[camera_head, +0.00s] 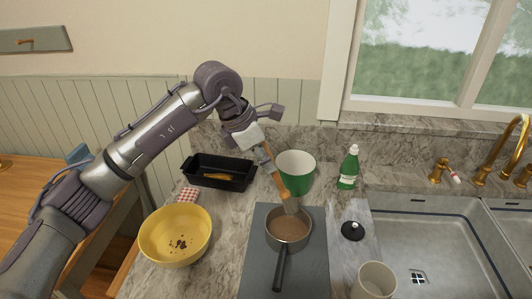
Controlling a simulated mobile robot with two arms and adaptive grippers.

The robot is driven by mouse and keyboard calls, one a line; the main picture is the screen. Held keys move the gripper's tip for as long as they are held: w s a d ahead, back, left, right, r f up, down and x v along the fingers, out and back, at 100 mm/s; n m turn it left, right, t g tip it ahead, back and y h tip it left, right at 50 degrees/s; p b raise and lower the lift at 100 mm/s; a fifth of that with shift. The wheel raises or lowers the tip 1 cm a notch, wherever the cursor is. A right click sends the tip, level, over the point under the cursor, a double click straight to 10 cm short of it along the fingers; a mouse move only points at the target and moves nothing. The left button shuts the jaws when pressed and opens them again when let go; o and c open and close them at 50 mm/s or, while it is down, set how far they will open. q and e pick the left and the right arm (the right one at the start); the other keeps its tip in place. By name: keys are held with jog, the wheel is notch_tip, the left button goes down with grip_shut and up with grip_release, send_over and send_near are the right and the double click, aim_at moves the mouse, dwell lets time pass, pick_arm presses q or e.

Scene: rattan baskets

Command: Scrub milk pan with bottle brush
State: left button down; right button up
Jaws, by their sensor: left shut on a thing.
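The milk pan (289,240) is a small metal pan with a dark handle pointing toward the front. It stands on a dark grey slab on the counter, and its inside looks brownish. My left gripper (264,157) is shut on the bottle brush (279,186), which has an orange-brown handle. The brush tilts down to the right, and its pale head (291,206) is at the back rim of the pan. I cannot tell whether the head touches the pan. My right gripper is not in view.
A green and white bowl (296,172) stands just behind the pan. A black tray (218,182), yellow bowl (176,234) and checkered cloth (187,195) are to the left. A green bottle (349,167), black lid (352,230), white cup (374,280) and sink (430,240) are to the right.

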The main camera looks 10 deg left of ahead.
pick_arm(q)
notch_tip(320, 180, down, 10)
jog(key=b, duration=0.4)
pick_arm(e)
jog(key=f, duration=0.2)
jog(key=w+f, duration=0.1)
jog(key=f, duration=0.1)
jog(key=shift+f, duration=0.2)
pick_arm(q)
jog(key=shift+r, duration=0.1)
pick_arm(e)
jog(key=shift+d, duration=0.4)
pick_arm(q)
jog(key=shift+f+b, duration=0.8)
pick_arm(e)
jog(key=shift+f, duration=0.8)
pick_arm(q)
jog(key=shift+a, duration=0.1)
